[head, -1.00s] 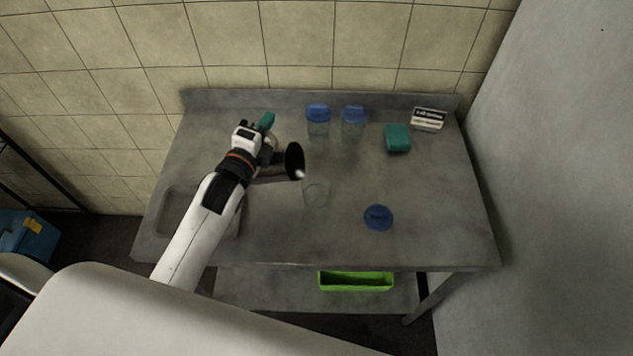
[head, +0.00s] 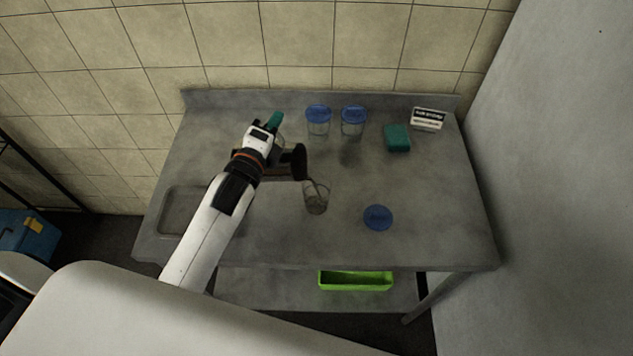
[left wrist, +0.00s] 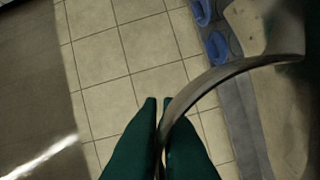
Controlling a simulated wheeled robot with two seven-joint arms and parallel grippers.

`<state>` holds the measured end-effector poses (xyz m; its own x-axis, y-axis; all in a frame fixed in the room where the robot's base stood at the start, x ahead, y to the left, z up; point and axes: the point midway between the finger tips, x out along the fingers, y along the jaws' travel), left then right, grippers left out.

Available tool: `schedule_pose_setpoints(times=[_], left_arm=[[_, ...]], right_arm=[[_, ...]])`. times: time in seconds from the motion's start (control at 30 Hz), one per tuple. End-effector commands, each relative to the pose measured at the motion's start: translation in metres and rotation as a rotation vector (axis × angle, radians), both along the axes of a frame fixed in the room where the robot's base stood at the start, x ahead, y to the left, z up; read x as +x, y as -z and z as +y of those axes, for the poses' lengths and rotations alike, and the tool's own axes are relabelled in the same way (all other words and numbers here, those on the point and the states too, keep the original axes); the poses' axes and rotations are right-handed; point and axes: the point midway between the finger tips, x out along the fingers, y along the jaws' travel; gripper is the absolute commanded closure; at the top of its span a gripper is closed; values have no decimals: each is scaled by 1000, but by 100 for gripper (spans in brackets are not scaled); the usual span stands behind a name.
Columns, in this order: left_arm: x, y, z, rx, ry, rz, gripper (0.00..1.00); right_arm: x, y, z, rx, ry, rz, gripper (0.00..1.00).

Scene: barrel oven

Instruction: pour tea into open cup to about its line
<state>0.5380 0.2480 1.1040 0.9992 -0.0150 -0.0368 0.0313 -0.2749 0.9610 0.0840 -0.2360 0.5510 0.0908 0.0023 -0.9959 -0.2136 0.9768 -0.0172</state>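My left gripper (head: 274,122) is shut on the handle of a metal tea pitcher; the green fingers (left wrist: 158,110) pinch the curved handle (left wrist: 225,75) in the left wrist view. The pitcher (head: 298,162) is tipped, its dark mouth just above and left of the open cup. The clear open cup (head: 316,200) stands upright on the table. A thin dark stream seems to run from the pitcher to the cup, whose lower part looks dark. Its line and exact level are too small to tell. My right gripper is not in view.
Two clear cups with blue lids (head: 318,118) (head: 353,120) stand at the back. A loose blue lid (head: 378,217) lies right of the open cup. A green block (head: 397,138) and a small sign (head: 428,119) are back right. A sink basin (head: 178,212) is at left.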

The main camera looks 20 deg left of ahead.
Motion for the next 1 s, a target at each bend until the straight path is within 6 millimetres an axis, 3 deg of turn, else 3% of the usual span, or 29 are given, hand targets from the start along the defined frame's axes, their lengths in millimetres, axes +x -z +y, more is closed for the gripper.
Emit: schedule_pose_setpoints(times=[1.0], left_arm=[[0, -5, -9, 43, 0, -3, 100]], right_arm=[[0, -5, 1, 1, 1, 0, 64]])
